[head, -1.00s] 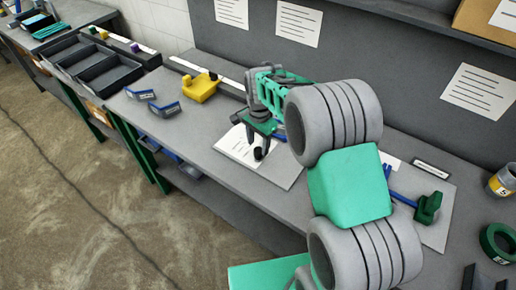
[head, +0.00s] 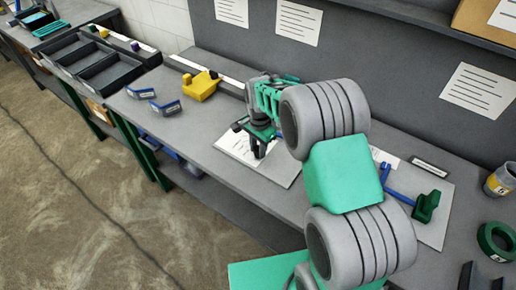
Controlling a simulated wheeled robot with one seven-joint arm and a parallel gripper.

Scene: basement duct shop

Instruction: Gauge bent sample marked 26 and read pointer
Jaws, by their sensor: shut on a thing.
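My gripper (head: 257,152) points down over a white printed sheet (head: 238,147) on a grey board on the bench. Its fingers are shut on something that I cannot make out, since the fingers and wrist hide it. Two blue bent pieces with pale labels, one at the back (head: 139,93) and one nearer (head: 165,107), lie on the bench to the left. Their marks are too small to read, so I cannot tell which is 26. A blue bar with a green block (head: 427,206) lies on the board at right, partly behind my arm. No pointer reading is legible.
A yellow block-like fixture (head: 201,87) stands near the bench's back. Dark open trays (head: 107,76) are at far left. A green tape-like ring (head: 497,242) and a grey cup with a yellow label (head: 502,181) are at right. Bare bench lies left of the sheet.

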